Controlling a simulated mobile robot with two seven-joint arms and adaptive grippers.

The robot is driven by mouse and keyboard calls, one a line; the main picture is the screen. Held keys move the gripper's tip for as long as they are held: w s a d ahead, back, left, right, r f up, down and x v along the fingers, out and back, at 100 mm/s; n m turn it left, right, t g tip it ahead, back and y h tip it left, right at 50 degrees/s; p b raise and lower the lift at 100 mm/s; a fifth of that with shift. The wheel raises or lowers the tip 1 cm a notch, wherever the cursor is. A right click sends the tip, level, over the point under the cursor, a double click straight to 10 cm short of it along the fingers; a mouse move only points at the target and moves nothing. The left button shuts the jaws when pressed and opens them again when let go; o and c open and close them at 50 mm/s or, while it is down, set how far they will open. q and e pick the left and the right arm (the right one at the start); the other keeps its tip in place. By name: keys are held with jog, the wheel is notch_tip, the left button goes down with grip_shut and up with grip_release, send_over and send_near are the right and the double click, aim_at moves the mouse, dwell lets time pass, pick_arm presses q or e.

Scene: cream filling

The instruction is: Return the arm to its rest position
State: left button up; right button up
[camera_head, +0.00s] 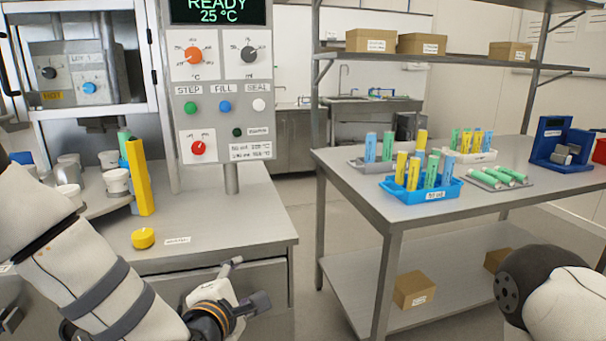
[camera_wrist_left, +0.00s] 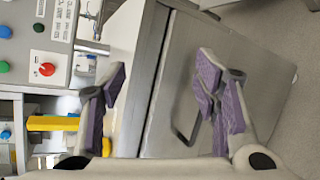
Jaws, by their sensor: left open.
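My left arm (camera_head: 85,275) comes in from the lower left in the head view. Its gripper (camera_head: 245,285) is in front of the left counter's front edge, low over the cabinet. In the left wrist view the gripper (camera_wrist_left: 163,88) is open, its purple-padded fingers spread wide with nothing between them. A grey cabinet front with a dark bar handle (camera_wrist_left: 186,137) shows behind the fingers. Part of my right arm (camera_head: 550,290) shows at the lower right of the head view; its gripper is out of frame.
The left counter (camera_head: 225,210) carries white cups, a yellow upright part (camera_head: 138,178) and a yellow round cap (camera_head: 143,238). The control panel (camera_head: 218,95) stands behind. The right table (camera_head: 350,165) holds racks of coloured tubes. Floor between them is clear.

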pick_arm(q)
jog(key=s+a+f+m+g, duration=0.3)
jog(key=s+f+m+g, duration=0.55)
jog(key=s+f, duration=0.9)
jog(key=s+a+f+m+g, duration=0.2)
jog(key=s+m, duration=0.2)
jog(key=s, duration=0.4)
jog(key=s+a+f+m+g+y, duration=0.1)
jog(key=s+a+f+m+g, duration=0.1)
jog(key=s, duration=0.6)
jog(key=s+a+f+m+g, duration=0.2)
jog(key=s+m, duration=0.4)
jog(key=s, duration=0.3)
jog(key=shift+a+f+g+y, duration=0.4)
jog(key=shift+a+g, duration=0.15)
jog(key=shift+a, duration=0.45)
